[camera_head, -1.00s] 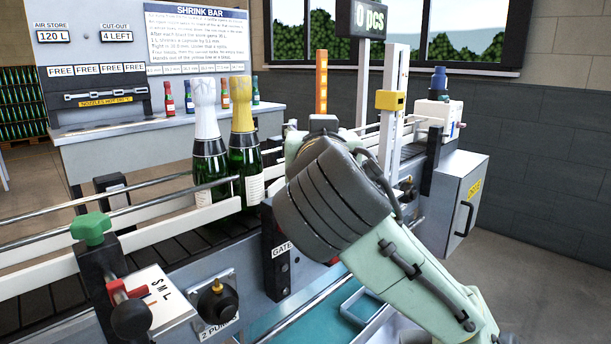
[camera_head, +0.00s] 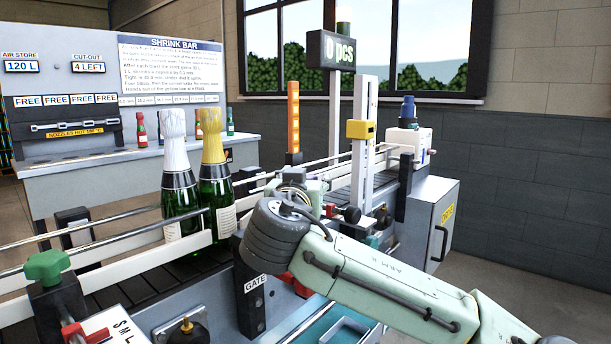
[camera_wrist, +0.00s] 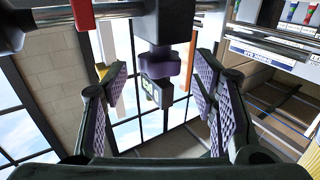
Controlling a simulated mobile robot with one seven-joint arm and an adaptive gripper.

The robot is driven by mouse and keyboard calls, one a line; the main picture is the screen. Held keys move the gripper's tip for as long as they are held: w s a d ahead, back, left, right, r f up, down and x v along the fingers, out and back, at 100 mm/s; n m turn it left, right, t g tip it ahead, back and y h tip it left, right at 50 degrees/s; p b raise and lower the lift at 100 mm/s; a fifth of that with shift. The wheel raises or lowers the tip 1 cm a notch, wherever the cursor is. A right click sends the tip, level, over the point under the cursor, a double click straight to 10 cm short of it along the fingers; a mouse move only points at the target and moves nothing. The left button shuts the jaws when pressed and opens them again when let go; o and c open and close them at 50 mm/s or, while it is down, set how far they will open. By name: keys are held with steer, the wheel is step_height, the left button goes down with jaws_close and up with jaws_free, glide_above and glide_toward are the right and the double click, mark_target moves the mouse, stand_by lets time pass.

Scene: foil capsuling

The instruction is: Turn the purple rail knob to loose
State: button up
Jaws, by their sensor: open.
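The purple knob (camera_wrist: 165,65) shows in the wrist view, under a dark block on a metal rail at the top of the picture. My gripper (camera_wrist: 160,85) is open, with one ridged finger pad to the left of the knob and one to the right. The knob sits between the fingers in the picture, and I see no contact; its depth relative to the fingertips is hard to tell. In the head view my arm hides the knob and most of my gripper. I cannot read the knob's setting.
Two foil-topped bottles, white (camera_head: 179,185) and gold (camera_head: 214,180), stand on the conveyor left of my arm. A green knob (camera_head: 46,266) is at front left. The black GATE post (camera_head: 250,295) is close to my arm. A white post with a yellow block (camera_head: 360,129) stands behind.

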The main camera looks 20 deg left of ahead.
steer(key=shift+w, duration=0.4)
steer(key=shift+c, duration=0.3)
steer(key=c, duration=1.1)
